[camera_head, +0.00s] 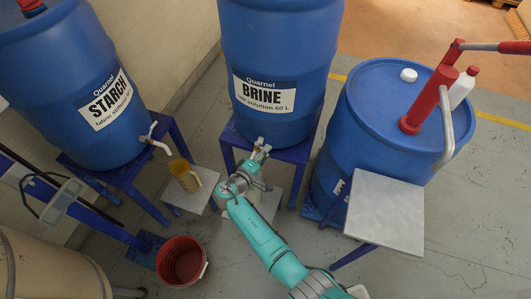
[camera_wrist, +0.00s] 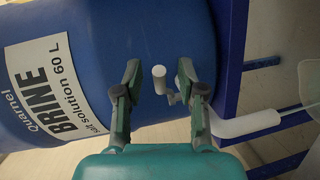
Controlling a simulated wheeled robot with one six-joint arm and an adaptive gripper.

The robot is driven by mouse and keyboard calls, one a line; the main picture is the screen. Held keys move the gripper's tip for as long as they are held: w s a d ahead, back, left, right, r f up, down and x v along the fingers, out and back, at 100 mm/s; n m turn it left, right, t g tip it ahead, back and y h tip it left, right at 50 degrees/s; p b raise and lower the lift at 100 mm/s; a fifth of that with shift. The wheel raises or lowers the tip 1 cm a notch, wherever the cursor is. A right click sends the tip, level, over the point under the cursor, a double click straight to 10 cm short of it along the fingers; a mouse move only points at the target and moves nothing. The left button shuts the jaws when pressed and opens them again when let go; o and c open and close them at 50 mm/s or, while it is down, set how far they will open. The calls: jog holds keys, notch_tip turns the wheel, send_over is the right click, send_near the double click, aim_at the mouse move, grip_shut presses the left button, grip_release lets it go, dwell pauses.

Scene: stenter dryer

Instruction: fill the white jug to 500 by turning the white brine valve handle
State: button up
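The blue brine barrel (camera_head: 280,45) stands upright on a blue stand. My gripper (camera_head: 259,153) is at its front, near the base. In the wrist view, my gripper (camera_wrist: 160,85) is open, with one finger on each side of the small white valve handle (camera_wrist: 160,78). Gaps show between handle and fingers. The white spout (camera_wrist: 245,123) runs to the right behind the right finger. A pale, translucent shape, possibly the white jug (camera_wrist: 311,75), is cut off at the right edge of the wrist view. I cannot read its level. My arm hides the area below the spout in the head view.
The blue starch barrel (camera_head: 75,75) stands left, with a yellow jug (camera_head: 184,176) below its spout. A red bucket (camera_head: 182,262) is on the floor. A third blue drum (camera_head: 385,100) with a red pump (camera_head: 430,98) and a grey board (camera_head: 387,211) stand right.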

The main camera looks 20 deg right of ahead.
jog(key=v, duration=1.1)
jog(key=shift+a, duration=0.15)
jog(key=shift+s, duration=0.15)
